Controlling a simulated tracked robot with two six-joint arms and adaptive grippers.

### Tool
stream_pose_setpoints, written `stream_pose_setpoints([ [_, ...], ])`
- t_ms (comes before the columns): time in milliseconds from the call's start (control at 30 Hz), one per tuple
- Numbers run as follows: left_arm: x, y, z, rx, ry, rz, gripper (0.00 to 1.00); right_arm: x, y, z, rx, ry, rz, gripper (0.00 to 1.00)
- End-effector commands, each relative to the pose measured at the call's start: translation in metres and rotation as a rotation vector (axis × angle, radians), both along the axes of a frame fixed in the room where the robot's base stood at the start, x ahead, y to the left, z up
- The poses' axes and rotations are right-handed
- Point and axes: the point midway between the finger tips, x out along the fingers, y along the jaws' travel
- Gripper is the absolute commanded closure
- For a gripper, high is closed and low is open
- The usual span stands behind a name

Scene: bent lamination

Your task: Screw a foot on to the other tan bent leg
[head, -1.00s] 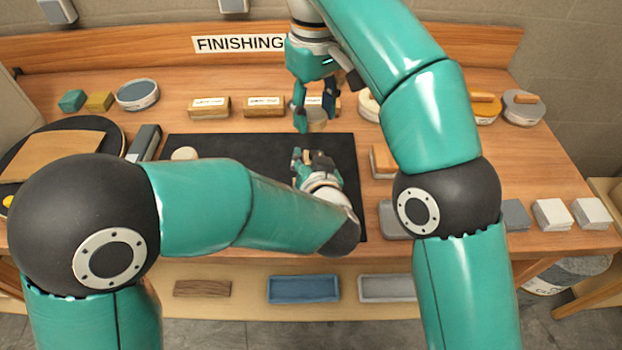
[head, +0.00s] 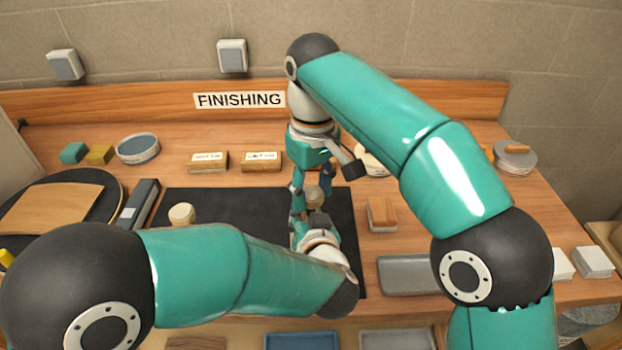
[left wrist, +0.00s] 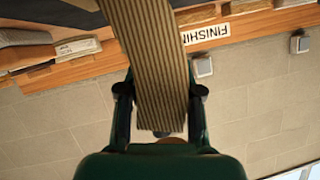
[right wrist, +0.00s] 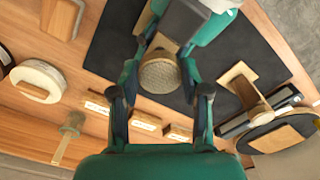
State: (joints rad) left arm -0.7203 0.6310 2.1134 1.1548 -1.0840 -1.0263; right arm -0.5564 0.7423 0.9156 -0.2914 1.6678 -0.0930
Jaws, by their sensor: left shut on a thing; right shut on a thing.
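My left gripper (left wrist: 160,105) is shut on a tan bent leg (left wrist: 158,55) with a striped laminated edge, which runs up between the fingers in the left wrist view. My right gripper (right wrist: 160,85) is shut on a round tan foot (right wrist: 160,74). The foot shows between the right fingers in the head view (head: 315,195), just above my left gripper (head: 313,232), over the black mat. I cannot tell whether foot and leg touch; the grippers hide the joint. Another tan piece (right wrist: 246,90) stands on the mat, its round top visible in the head view (head: 181,214).
The black mat (head: 230,207) is mostly bare. A dark turntable with a tan board (head: 45,203) is at left. A sanding block (head: 382,214) and grey tray (head: 408,274) lie right.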

Motion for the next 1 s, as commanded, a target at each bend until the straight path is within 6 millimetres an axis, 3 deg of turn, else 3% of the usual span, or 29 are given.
stream_pose_setpoints([
  [567,0.000,0.000,-0.002,0.003,0.004,0.000,1.00,0.000,0.000,-0.003,0.001,0.000,-0.001,0.72],
  [1000,-0.001,0.000,-0.003,0.004,0.006,-0.001,1.00,0.000,-0.001,-0.020,0.006,0.000,0.000,0.72],
])
